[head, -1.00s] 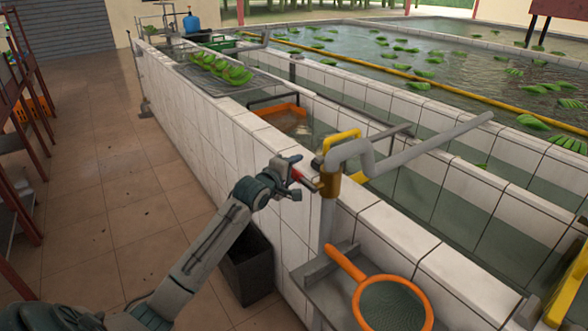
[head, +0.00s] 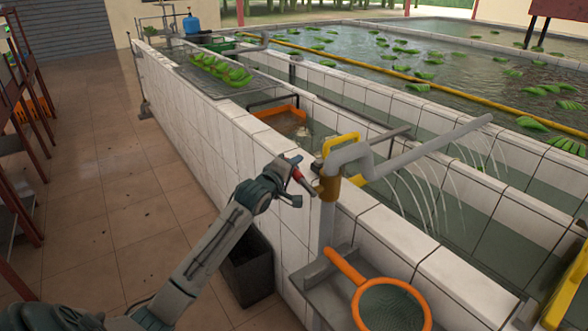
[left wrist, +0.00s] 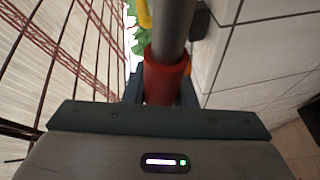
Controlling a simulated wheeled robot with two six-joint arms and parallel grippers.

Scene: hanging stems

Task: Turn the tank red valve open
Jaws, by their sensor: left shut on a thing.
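The red valve handle (head: 299,177) sticks out to the left of the brass valve body (head: 329,187) on the grey pipe at the tank wall. My left gripper (head: 296,181) is shut on the handle, and its fingers hide part of it. In the left wrist view the red grip (left wrist: 166,78) sits between the two fingers, with a grey rod running up from it. The grey spray pipe (head: 430,147) reaches over the tank, and several thin streams of water fall from it. My right gripper is not in view.
An orange-rimmed net (head: 341,265) lies on a ledge below the valve. A dark bin (head: 248,268) stands on the floor beside the tiled tank wall (head: 222,138). Green bananas (head: 220,70) lie on a rack on the tank. The tiled floor at left is clear.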

